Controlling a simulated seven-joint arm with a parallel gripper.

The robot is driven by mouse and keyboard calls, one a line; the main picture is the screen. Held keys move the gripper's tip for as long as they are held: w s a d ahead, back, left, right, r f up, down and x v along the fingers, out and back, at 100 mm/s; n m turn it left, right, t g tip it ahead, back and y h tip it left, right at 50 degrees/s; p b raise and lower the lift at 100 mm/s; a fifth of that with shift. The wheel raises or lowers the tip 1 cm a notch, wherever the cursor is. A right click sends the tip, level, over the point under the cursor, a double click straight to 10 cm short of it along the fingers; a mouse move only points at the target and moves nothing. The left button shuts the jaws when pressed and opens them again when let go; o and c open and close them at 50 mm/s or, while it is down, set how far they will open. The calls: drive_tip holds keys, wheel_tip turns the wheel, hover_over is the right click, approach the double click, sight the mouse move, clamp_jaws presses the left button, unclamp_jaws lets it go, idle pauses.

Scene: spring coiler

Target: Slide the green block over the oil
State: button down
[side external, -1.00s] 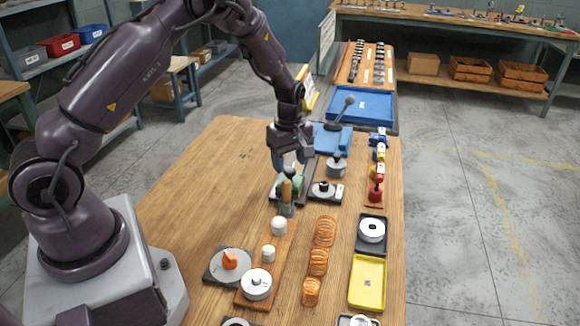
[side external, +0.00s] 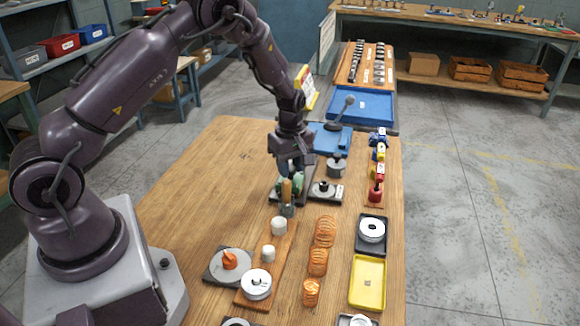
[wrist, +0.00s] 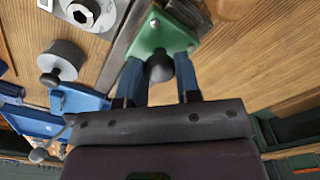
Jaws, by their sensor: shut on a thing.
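The green block (wrist: 152,38) has a dark round knob (wrist: 159,67) on it. In the side external view the block (side external: 298,182) is mostly hidden behind my gripper (side external: 289,172) and bottle-like things in front. My gripper (wrist: 160,72) is shut on the block's knob, with one blue finger on each side of it. The block sits at a dark grey metal strip (wrist: 124,42) on the wooden table. I cannot make out the oil in either view.
A grey plate with a black-knobbed disc (side external: 324,189) lies right of the block. A grey knobbed cylinder (side external: 337,167) and a blue lever press (side external: 331,138) stand behind. The table's left side is clear.

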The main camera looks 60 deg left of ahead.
drive_tip(key=w+a, duration=0.8)
drive_tip(key=a, duration=0.1)
drive_tip(key=shift+w, duration=0.4)
drive_tip(key=c, duration=0.8)
unclamp_jaws()
drive_tip(key=shift+d, duration=0.1)
wheel_tip(320, 180, up, 13)
